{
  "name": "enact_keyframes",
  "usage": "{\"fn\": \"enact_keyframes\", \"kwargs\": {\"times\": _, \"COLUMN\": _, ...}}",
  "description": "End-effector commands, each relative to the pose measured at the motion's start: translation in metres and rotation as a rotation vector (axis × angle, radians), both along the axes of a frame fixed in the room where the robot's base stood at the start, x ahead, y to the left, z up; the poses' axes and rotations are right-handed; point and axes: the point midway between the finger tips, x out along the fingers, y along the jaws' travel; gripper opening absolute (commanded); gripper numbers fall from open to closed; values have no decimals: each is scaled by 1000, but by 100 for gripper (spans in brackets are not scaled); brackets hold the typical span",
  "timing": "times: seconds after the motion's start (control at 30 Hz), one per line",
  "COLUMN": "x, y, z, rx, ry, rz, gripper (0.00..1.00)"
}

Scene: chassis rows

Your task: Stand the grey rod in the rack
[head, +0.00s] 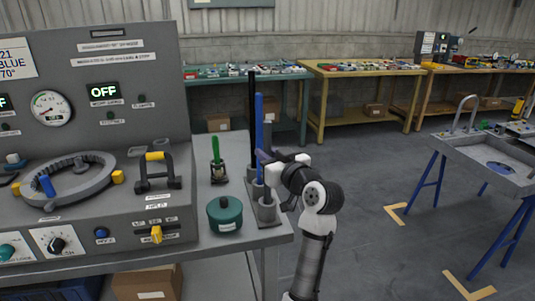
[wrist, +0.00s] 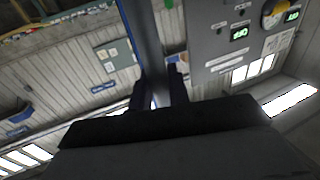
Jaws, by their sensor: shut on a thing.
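The rack (head: 268,212) is a row of grey cups at the right end of the bench. A tall black rod (head: 251,105) stands in its back part, and a blue rod (head: 259,112) stands upright in front of it. My gripper (head: 267,157) is at the rods, coming in from the right. In the wrist view my gripper (wrist: 155,97) is shut on the grey rod (wrist: 147,35), which looks slate-blue there. In the head view the grey rod (head: 267,135) appears upright above the front cup. I cannot tell whether its lower end is inside the cup.
A green lidded pot (head: 225,213) and a green-handled tool in a holder (head: 216,165) stand left of the rack. A control panel with a grey ring (head: 65,185) fills the left. Open floor (head: 370,200) lies to the right, before a grey table (head: 490,160).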

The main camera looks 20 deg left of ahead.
Motion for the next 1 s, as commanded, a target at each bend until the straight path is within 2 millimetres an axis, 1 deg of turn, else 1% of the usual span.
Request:
{"fn": "enact_keyframes", "kwargs": {"times": 0.3, "x": 0, "y": 0, "z": -1, "rx": 1, "ry": -1, "rz": 0, "gripper": 0}}
{"fn": "enact_keyframes", "kwargs": {"times": 0.33, "x": 0, "y": 0, "z": -1, "rx": 1, "ry": -1, "rz": 0, "gripper": 22}}
{"fn": "enact_keyframes", "kwargs": {"times": 0.5, "x": 0, "y": 0, "z": -1, "rx": 1, "ry": -1, "rz": 0, "gripper": 43}}
{"fn": "enact_keyframes", "kwargs": {"times": 0.8, "x": -1, "y": -2, "z": -3, "rx": 0, "ry": 1, "rz": -1, "gripper": 43}}
{"fn": "enact_keyframes", "kwargs": {"times": 0.87, "x": -3, "y": -5, "z": -3, "rx": 0, "ry": 0, "rz": -2, "gripper": 43}}
{"fn": "enact_keyframes", "kwargs": {"times": 1.0, "x": -15, "y": -22, "z": -4, "rx": 1, "ry": -1, "rz": -4, "gripper": 43}}
